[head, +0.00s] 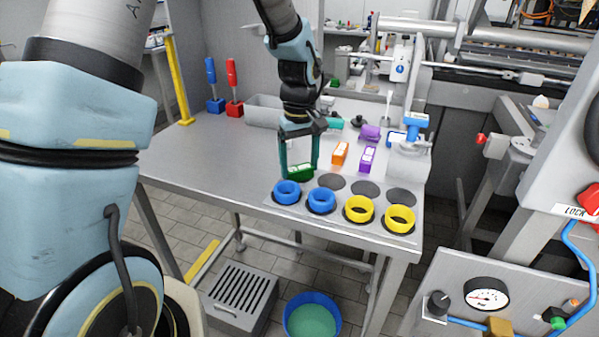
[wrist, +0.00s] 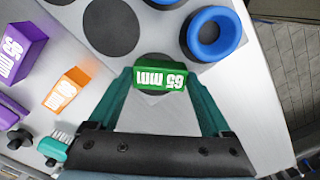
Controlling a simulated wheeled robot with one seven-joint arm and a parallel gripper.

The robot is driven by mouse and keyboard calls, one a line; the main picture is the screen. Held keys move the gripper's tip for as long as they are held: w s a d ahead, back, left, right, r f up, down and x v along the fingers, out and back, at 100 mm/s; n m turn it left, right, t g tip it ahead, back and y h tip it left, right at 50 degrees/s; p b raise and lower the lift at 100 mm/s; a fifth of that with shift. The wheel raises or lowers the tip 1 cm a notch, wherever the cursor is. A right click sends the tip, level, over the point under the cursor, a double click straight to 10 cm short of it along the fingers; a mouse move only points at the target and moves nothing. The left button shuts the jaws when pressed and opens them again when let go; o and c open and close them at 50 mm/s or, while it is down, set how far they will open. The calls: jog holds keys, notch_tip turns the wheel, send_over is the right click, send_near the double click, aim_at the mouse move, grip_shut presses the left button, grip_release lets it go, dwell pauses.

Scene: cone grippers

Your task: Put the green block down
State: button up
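The green block (head: 300,173), marked "65 MM", is between the two teal fingers of my gripper (head: 301,164). In the wrist view the green block (wrist: 160,78) fills the gap between the fingertips (wrist: 160,82), which appear to touch both its ends. My gripper is shut on it. The block is at or just above the metal table (head: 215,150), behind the blue rings; I cannot tell whether it touches the surface. A lighter grey square patch (wrist: 155,115) shows beneath it in the wrist view.
An orange block (head: 340,153) and a purple block (head: 367,159) stand to the right. Two blue rings (head: 321,201) and two yellow rings (head: 359,209) line the front edge, with dark round spots (head: 365,188) behind. The table's left part is clear.

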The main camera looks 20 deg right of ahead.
jog(key=c, duration=1.2)
jog(key=shift+r, duration=0.15)
